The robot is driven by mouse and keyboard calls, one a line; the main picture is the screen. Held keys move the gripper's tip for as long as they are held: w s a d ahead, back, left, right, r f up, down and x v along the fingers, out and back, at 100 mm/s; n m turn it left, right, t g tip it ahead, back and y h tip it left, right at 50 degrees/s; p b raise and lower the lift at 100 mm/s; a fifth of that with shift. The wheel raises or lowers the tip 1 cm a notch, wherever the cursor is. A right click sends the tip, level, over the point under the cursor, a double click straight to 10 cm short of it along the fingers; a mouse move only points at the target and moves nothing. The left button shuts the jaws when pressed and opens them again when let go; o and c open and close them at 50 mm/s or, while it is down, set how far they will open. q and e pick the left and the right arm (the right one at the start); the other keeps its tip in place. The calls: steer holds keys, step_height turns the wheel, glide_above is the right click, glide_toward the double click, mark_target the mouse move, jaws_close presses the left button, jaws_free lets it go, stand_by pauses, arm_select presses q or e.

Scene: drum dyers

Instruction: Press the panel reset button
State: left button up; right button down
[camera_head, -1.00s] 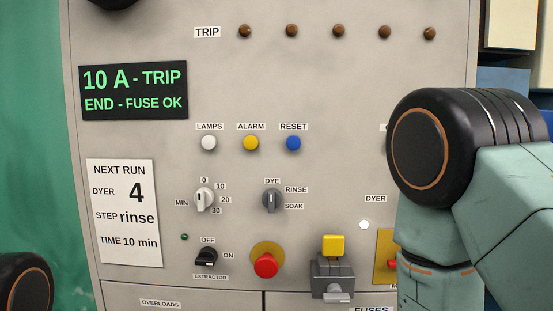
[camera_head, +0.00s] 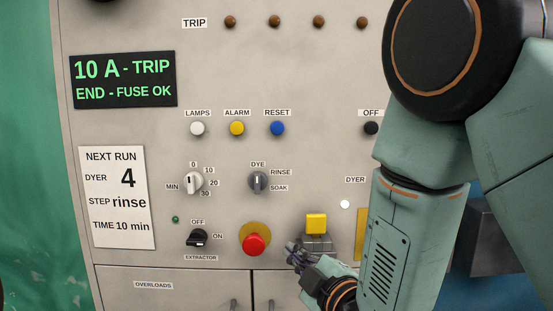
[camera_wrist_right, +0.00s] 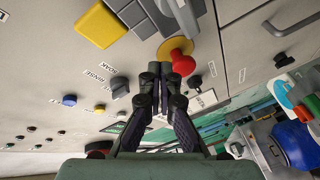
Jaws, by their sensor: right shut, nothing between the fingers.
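The blue RESET button (camera_head: 277,128) is on the grey panel (camera_head: 225,70), at the right end of a row with a white LAMPS button (camera_head: 197,128) and a yellow ALARM button (camera_head: 237,128). It also shows at the left in the right wrist view (camera_wrist_right: 69,100). My right gripper (camera_head: 292,252) is well below the RESET button in the head view, near the red mushroom button (camera_head: 254,245). Its fingers (camera_wrist_right: 164,72) are shut and empty in the right wrist view. I cannot tell whether they touch the panel. My left gripper is out of view.
Two rotary knobs (camera_head: 194,182) (camera_head: 258,182) sit below the button row. A yellow block on a grey switch (camera_head: 316,223) is close to my right gripper. A black OFF button (camera_head: 371,128) is farther right. The panel between RESET and OFF is clear.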

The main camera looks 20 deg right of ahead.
mark_target(281, 134)
steer(key=s+a+r+n+t+y+p, duration=0.1)
steer(key=s+a+r+n+t+y, duration=0.3)
steer(key=r, duration=0.7)
steer(key=w+r+n+t+y+p, duration=0.1)
steer(key=r+n+t+p, duration=0.1)
steer(key=r+n, duration=0.65)
steer(key=shift+w+d+r+m, duration=0.3)
steer(key=shift+w+d+m, duration=0.15)
steer(key=shift+w, duration=0.95)
steer(key=shift+w+d+r+m, duration=0.4)
steer(key=shift+w+d, duration=0.1)
steer(key=shift+w, duration=0.85)
steer(key=shift+w+d+r+m, duration=0.25)
steer(key=shift+w+d+m, duration=0.2)
steer(key=shift+w, duration=1.05)
steer(key=shift+a, duration=0.15)
